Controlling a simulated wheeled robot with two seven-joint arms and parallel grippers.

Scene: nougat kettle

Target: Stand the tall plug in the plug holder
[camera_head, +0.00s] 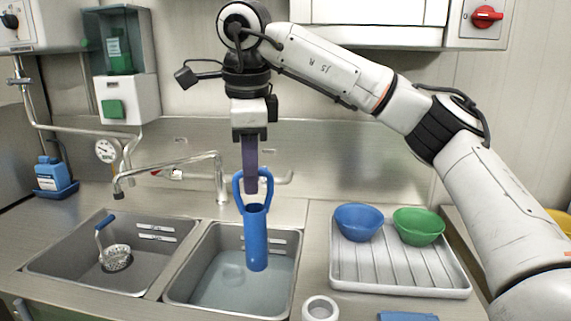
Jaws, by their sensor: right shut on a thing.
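The tall plug (256,240) is a blue upright tube with a loop handle on top. It is in or above the right sink basin (183,296), which has shallow water in it. I cannot tell whether its lower end touches the basin floor. My right gripper (251,186) points straight down from above, its long purplish fingers shut on the plug's loop handle. A small white round cup with an open top (320,309), which looks like the plug holder, stands on the counter right of the basin, near the front edge. My left gripper is not in view.
The left basin (60,270) holds a strainer with a blue handle (115,257). A faucet (220,180) rises behind the basins. A ribbed tray (400,270) on the right carries a blue bowl (358,222) and a green bowl (418,226). A blue bottle (50,174) stands at left.

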